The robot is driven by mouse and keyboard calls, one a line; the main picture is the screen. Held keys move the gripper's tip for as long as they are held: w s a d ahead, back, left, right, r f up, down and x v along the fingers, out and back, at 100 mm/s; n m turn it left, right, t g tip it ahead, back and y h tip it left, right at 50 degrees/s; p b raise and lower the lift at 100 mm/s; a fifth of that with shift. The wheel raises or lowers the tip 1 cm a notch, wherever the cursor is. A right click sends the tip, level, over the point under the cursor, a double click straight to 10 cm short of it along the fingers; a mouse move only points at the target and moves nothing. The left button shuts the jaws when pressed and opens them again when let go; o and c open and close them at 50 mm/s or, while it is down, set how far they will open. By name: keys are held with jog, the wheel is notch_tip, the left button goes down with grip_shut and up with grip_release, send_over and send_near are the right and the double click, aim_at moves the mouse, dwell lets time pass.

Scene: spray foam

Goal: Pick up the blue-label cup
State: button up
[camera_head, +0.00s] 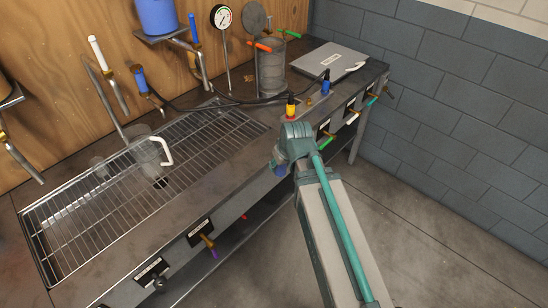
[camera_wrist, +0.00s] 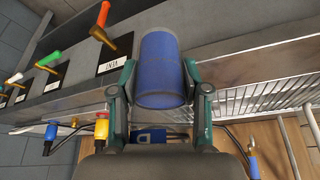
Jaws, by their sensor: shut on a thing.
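The blue-label cup (camera_wrist: 160,78) is grey at its rim, with a wide blue band around it. In the wrist view it sits between the two teal fingers of my gripper (camera_wrist: 160,68), one pressed on each side, and my gripper is shut on it. In the head view my gripper (camera_head: 279,160) is at the bench's front edge, right of the grate. A small blue part of the cup (camera_head: 281,170) shows below it; the rest is hidden by my gripper. I cannot tell whether the cup touches the bench.
A wire grate (camera_head: 100,215) covers the sink at left, with a clear pitcher with a white handle (camera_head: 148,158) on it. Valve handles line the bench front. A red-and-yellow fitting (camera_head: 291,106) stands close behind my gripper. Open floor (camera_head: 430,240) lies at right.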

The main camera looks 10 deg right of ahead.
jog(key=shift+s+d+f+b, duration=0.1)
jog(key=shift+d+f+b, duration=0.15)
jog(key=shift+b, duration=0.6)
jog(key=shift+s+b, duration=0.15)
jog(key=shift+b, duration=0.8)
jog(key=s+d+b, duration=0.5)
jog(key=s+b, duration=0.1)
jog(key=b, duration=0.9)
jog(key=shift+r, duration=0.2)
